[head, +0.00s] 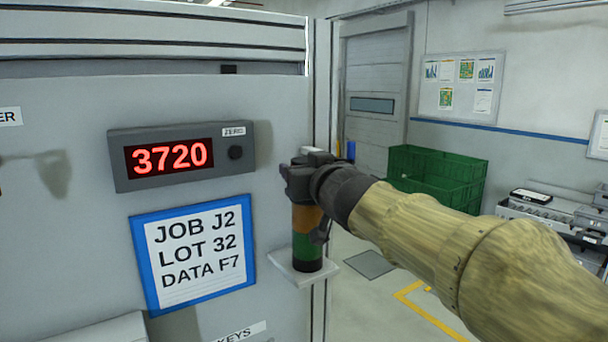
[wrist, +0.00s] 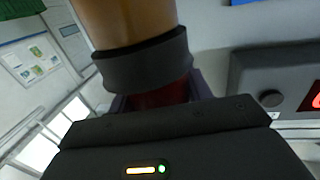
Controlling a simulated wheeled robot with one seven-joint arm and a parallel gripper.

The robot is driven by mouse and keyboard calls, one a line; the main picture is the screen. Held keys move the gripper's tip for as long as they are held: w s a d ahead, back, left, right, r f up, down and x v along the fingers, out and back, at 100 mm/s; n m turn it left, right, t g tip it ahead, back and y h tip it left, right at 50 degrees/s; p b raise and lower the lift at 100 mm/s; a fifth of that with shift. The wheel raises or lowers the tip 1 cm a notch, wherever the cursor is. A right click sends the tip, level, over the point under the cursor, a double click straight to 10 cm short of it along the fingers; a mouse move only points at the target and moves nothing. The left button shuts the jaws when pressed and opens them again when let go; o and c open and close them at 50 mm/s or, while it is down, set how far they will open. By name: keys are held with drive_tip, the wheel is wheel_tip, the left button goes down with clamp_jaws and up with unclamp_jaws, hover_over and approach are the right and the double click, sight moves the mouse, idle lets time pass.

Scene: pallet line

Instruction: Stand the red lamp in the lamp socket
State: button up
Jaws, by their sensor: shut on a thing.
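The red lamp (wrist: 160,95) shows as a dark red strip between my jaws in the wrist view. In the head view it is hidden by my gripper (head: 302,178), which is shut on it at the top of a lamp column. The column has an amber part (head: 306,219), which also shows in the wrist view (wrist: 133,22), a green part (head: 306,246) and a black foot. A dark collar (wrist: 145,65) lies between the red lamp and the amber part. The lamp looks in line with the column. I cannot tell whether it is fully seated in the socket.
The column stands on a small pale shelf (head: 290,272) on the grey cabinet wall. Left of it are a red-digit display (head: 183,155) reading 3720 and a blue-framed job card (head: 195,252). A green crate (head: 440,178) stands behind my arm at the right.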

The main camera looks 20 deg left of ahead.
drive_tip(key=o, duration=1.1)
drive_tip(key=shift+w+d+f, duration=0.15)
drive_tip(key=shift+w+f, duration=0.15)
drive_tip(key=shift+f, duration=0.5)
drive_tip(key=shift+o, duration=0.8)
drive_tip(key=shift+w, duration=0.15)
drive_tip(key=shift+r, duration=0.15)
drive_tip(key=shift+s, duration=0.2)
drive_tip(key=v, duration=1.1)
drive_tip(key=shift+s+r+b, duration=0.15)
drive_tip(key=shift+s+b, duration=0.25)
drive_tip(key=shift+b, duration=0.05)
drive_tip(key=shift+d, duration=0.15)
